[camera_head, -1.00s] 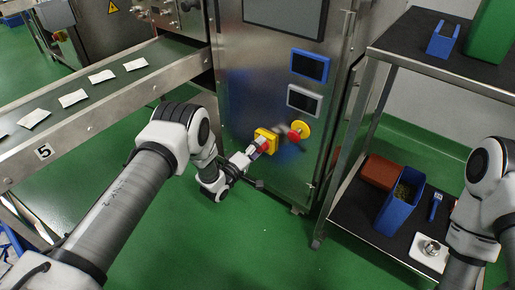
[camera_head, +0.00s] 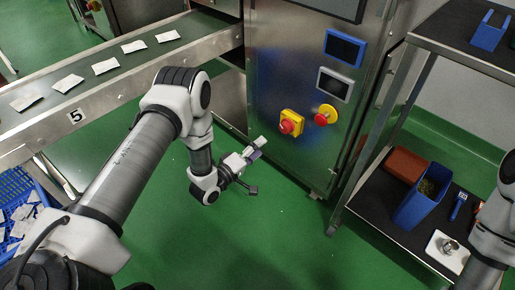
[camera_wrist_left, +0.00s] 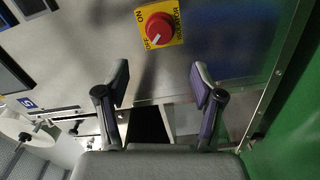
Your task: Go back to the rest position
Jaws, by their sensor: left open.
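My left gripper (camera_head: 254,171) is open and empty in the head view, held over the green floor in front of the steel machine cabinet. Its two spread fingers also show in the left wrist view (camera_wrist_left: 162,88). A red rotary switch on a yellow plate (camera_head: 291,122) is on the cabinet front, up and to the right of the gripper and apart from it. The switch also shows in the left wrist view (camera_wrist_left: 158,27), beyond the fingers. My right arm (camera_head: 497,215) enters at the right edge; its gripper is out of view.
A conveyor (camera_head: 105,84) with several white teabags runs at the left. A second red knob on a yellow disc (camera_head: 325,116) is on the cabinet. A shelf rack (camera_head: 375,205) at the right holds a blue container (camera_head: 421,196) and a brown box (camera_head: 404,165). Green floor lies between.

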